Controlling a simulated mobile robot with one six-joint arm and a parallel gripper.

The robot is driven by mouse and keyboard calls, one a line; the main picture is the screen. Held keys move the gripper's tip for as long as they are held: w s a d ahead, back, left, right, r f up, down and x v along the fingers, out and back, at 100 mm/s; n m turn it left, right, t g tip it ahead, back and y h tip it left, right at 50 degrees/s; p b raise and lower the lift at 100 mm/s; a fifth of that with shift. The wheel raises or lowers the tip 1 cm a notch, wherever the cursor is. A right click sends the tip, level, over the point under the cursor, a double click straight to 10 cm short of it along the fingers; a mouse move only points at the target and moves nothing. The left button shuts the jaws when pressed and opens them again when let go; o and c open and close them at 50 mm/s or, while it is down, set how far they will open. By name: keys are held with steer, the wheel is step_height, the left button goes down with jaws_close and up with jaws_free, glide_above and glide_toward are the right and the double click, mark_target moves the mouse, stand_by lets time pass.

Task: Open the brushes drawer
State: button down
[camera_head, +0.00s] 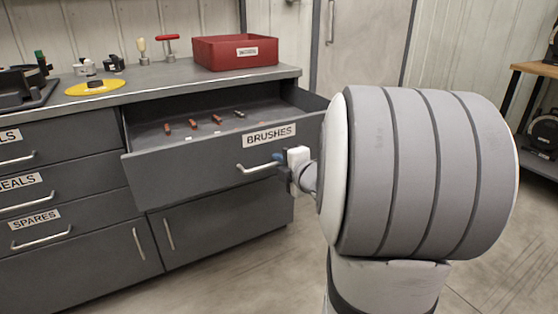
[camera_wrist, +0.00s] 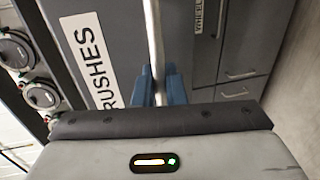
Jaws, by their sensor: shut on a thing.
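The brushes drawer (camera_head: 215,166), dark grey with a white BRUSHES label (camera_head: 269,135), stands pulled out from the cabinet. Several small reddish and dark brushes (camera_head: 217,119) lie inside it. Its metal bar handle (camera_head: 258,168) runs along the front. My gripper (camera_head: 284,163) is at the right end of this handle and shut on it. In the wrist view the blue fingers (camera_wrist: 165,86) sit on either side of the light handle bar (camera_wrist: 153,35), beside the label. My own arm hides the area right of the drawer.
A red bin (camera_head: 234,53), a yellow disc (camera_head: 95,87) and several small tools stand on the worktop (camera_head: 160,77). Shut drawers, including SPARES (camera_head: 40,230), are at left. Cabinet doors lie below. Open floor (camera_head: 270,270) is in front.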

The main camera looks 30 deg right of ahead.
steer(key=shift+s+d, duration=0.1)
steer(key=shift+s, duration=0.45)
steer(key=c, duration=1.6)
jaws_free()
steer(key=shift+c, duration=0.2)
steer(key=p+v, duration=0.2)
steer(key=v, duration=0.5)
steer(key=shift+s+p, duration=0.3)
steer(key=shift+s, duration=0.05)
steer(key=shift+r, duration=0.15)
